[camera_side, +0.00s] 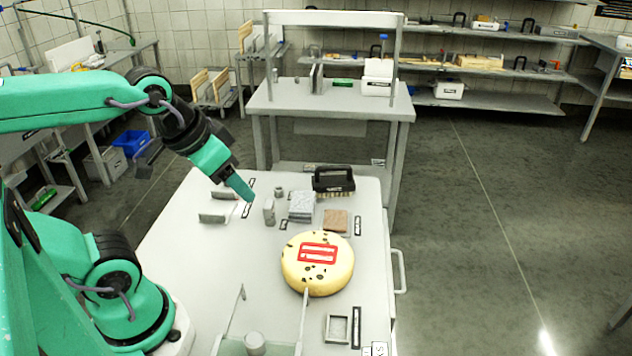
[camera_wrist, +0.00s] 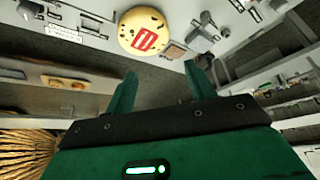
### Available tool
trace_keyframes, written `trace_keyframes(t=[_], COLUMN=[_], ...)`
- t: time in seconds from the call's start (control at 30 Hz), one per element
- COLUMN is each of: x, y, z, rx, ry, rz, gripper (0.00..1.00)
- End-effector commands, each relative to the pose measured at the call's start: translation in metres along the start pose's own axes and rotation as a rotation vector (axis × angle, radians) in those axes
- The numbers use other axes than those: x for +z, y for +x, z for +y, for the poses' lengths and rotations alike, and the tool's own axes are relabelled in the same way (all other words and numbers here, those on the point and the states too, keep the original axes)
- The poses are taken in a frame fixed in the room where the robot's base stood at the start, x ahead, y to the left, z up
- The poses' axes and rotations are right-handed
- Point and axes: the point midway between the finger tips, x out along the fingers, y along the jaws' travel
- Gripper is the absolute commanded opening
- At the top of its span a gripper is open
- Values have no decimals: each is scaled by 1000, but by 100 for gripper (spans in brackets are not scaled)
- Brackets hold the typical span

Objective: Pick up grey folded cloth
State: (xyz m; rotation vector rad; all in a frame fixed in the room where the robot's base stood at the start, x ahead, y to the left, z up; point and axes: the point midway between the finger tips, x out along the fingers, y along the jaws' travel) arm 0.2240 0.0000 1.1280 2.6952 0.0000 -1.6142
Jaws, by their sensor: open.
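The grey folded cloth (camera_side: 302,205) lies on the white worktop (camera_side: 180,235), left of a brown square block (camera_side: 336,221) and in front of a black brush (camera_side: 333,180). In the wrist view a small grey shape (camera_wrist: 197,40) beside the brown block looks like the cloth, but it is too small to be sure. My gripper (camera_side: 241,188) is above the worktop, up and left of the cloth and apart from it. The wrist view shows its two green fingers (camera_wrist: 163,82) spread with nothing between them.
A yellow cheese wheel (camera_side: 318,264) with a red label lies in front of the cloth. A small upright grey block (camera_side: 269,211) stands close to the cloth's left. A small grey frame (camera_side: 338,328) lies near the front right. The worktop's left side is mostly clear.

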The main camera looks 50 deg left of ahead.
Motion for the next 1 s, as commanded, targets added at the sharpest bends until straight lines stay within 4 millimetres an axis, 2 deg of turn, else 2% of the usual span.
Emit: trace_keyframes(t=[0.03,0.2,0.23,0.67,1.0], x=[0,0,0,-7,-44], y=[0,0,0,2,21], z=[0,0,0,-2,-14], rx=[0,0,0,-4,-13], ry=[0,0,0,22,148], rz=[0,0,0,-16,-99], gripper=[65,98,100,100,100])
